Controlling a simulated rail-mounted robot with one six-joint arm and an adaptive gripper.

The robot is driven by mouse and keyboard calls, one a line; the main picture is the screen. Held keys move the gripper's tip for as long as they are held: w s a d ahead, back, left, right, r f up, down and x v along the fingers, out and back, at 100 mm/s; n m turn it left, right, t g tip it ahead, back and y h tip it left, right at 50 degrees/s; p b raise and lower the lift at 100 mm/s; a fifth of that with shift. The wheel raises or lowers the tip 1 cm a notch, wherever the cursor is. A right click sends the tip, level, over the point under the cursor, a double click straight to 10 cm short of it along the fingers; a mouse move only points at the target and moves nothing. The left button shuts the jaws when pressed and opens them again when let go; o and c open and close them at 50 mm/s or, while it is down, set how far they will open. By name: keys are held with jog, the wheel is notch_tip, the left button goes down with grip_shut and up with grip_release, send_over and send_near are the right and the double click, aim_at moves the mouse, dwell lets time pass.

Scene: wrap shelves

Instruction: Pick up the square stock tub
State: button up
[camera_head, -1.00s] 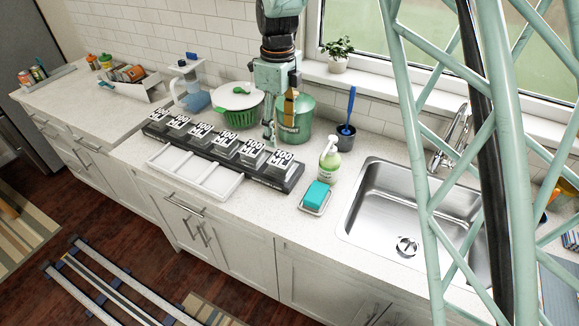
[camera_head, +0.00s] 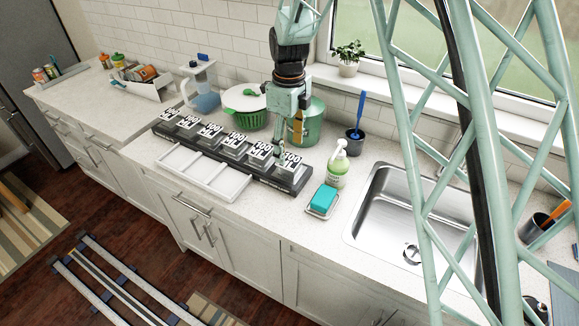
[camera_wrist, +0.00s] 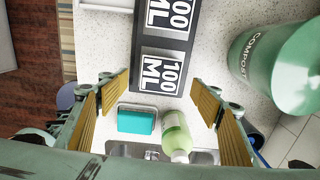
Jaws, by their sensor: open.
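Several square stock tubs with black-and-white "100 ML" labels stand in a row in a long black rack on the counter. The end tub (camera_head: 289,162) is nearest the sink; its label also shows in the wrist view (camera_wrist: 161,75). My gripper (camera_head: 279,150) points down close to this end of the row, at the back side in the head view. In the wrist view my gripper (camera_wrist: 160,97) is open, with nothing between its ribbed yellow pads. The end tub's label lies just beyond the fingertips, slightly left of the right finger. The exact height gap cannot be told.
A green compost bin (camera_head: 313,125) stands close behind my gripper. A soap bottle (camera_head: 337,166) and a teal sponge (camera_head: 324,198) on a dish stand right of the rack, before the sink (camera_head: 372,222). An empty white divided tray (camera_head: 232,188) lies in front of the rack.

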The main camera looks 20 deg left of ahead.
aim_at(290, 160)
jog(key=shift+f, duration=1.3)
jog(key=shift+f, duration=0.1)
jog(key=shift+f, duration=2.55)
jog(key=shift+c, duration=0.2)
jog(key=shift+w, duration=0.1)
jog(key=c, duration=0.9)
jog(key=shift+r, duration=0.1)
